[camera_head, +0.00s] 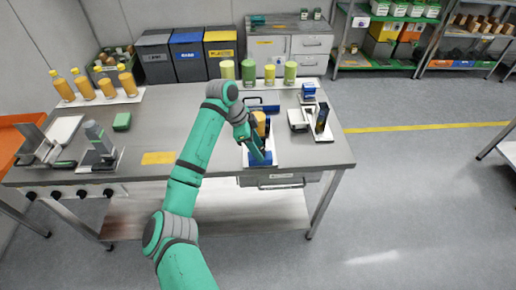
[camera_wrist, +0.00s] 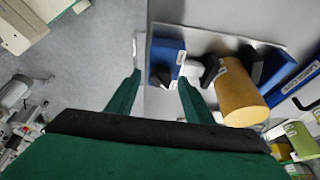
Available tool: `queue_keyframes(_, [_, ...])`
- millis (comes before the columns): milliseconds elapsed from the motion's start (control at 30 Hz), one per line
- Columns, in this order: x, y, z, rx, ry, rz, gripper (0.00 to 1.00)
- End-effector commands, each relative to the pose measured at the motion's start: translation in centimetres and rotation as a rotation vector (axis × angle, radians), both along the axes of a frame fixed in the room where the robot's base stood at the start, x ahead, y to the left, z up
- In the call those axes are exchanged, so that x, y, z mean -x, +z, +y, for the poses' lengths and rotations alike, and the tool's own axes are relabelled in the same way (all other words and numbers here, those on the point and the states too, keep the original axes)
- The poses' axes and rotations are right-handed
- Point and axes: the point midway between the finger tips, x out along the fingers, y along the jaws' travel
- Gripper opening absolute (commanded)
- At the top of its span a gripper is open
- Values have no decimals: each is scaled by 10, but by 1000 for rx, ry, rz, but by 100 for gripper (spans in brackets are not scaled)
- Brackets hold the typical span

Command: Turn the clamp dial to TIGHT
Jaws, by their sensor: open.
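In the wrist view, a blue block (camera_wrist: 166,54) is fixed to a grey plate, with a small dark knob at its lower end between my fingertips. A grey and black knob-like part (camera_wrist: 205,70) sits just right of it. I cannot read TIGHT or tell for certain which part is the clamp dial. My gripper (camera_wrist: 160,77) is open, with its two green fingers apart and nothing held. In the head view, my gripper (camera_head: 257,150) is over the filler station at the table's right; it hides part of that station.
An orange cylinder (camera_wrist: 240,95) and a labelled blue block (camera_wrist: 276,70) stand right of my fingers. In the head view, green-yellow containers (camera_head: 269,75) line the table's back. Orange bottles (camera_head: 83,84) stand at the back left. The table's middle (camera_head: 150,115) is mostly clear.

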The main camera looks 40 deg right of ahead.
Motion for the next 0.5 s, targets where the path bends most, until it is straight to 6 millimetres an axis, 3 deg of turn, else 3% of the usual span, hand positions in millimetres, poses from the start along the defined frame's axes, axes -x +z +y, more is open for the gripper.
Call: queue_keyframes(500, [-18, 79, 27, 0, 0, -1, 47])
